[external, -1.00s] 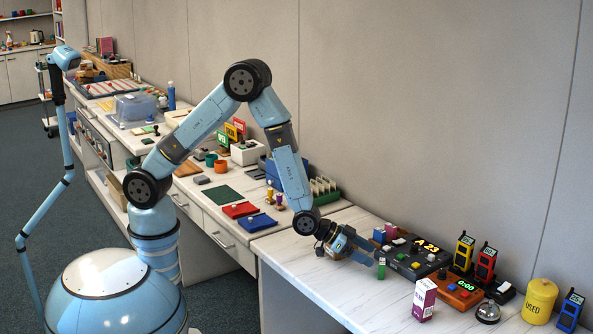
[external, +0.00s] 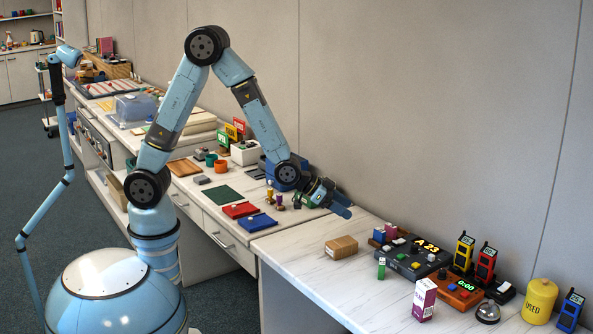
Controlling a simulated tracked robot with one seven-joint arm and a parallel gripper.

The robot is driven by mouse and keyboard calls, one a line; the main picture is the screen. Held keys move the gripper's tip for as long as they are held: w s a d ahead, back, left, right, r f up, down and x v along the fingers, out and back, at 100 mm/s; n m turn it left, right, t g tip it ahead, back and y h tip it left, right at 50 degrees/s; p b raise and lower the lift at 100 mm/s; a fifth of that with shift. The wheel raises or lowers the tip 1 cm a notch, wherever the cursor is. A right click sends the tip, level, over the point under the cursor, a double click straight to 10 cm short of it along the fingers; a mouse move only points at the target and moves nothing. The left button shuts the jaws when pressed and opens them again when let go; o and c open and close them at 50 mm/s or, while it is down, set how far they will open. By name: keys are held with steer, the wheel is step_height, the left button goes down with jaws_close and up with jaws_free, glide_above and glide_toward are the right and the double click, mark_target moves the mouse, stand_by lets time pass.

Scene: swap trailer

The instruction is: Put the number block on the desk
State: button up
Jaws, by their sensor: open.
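Red and blue mats (external: 257,222) lie at left. The desk's front is clear.

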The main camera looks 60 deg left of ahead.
steer(key=s+a+r+n+y, duration=0.2)
steer(key=a+r, duration=0.6)
steer(key=a, duration=0.4)
steer(key=s+a+r+n+y, duration=0.1)
steer(key=a+r+y, duration=0.1)
steer(key=a+r, duration=0.8)
steer(key=s+a+r+n+g+y, duration=0.1)
steer(key=s+a+r+n, duration=0.1)
steer(key=s+a, duration=0.8)
steer(key=s+a+r+n+g+y, duration=0.1)
steer(key=s+a+r+n+y, duration=0.1)
steer(key=s+a, duration=0.8)
steer(key=shift+s+r+n+g, duration=0.15)
steer(key=shift+s+n+g, duration=0.15)
steer(key=shift+s+g, duration=0.1)
steer(key=shift+s+a, duration=0.2)
steer(key=shift+s, duration=0.15)
steer(key=c, duration=0.3)
steer(key=shift+w, duration=0.15)
